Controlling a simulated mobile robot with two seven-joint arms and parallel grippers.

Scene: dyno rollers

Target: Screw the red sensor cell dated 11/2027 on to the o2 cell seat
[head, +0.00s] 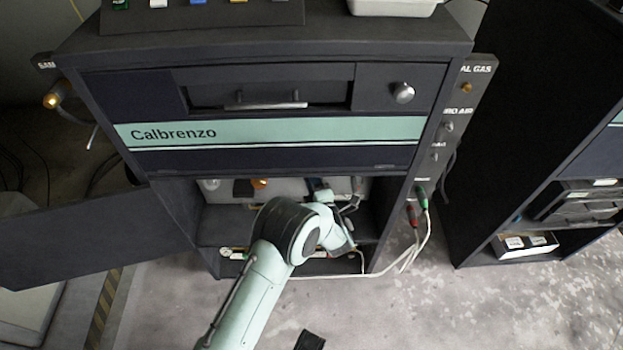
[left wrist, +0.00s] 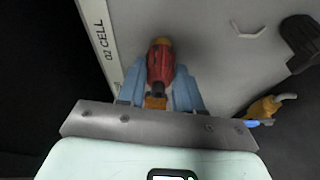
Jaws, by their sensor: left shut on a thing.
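My left arm reaches into the open lower bay of the Calbrenzo cabinet, and my left gripper (head: 322,190) is partly hidden behind its own wrist. In the left wrist view the blue fingers of this gripper (left wrist: 160,98) are shut on the red sensor cell (left wrist: 161,66). The cell points away from me toward a grey panel (left wrist: 210,45), with a yellowish tip at its far end. A strip on the panel reads "O2 CELL" (left wrist: 101,40). The seat is hidden behind the cell, so I cannot tell whether they touch. No date is readable. My right gripper is not in view.
The cabinet door (head: 80,235) stands open to the left. A yellow fitting (left wrist: 262,108) and a dark part (left wrist: 300,40) are right of the gripper. White cables (head: 412,245) hang at the cabinet's right side. A drawer (head: 270,95) is above the bay.

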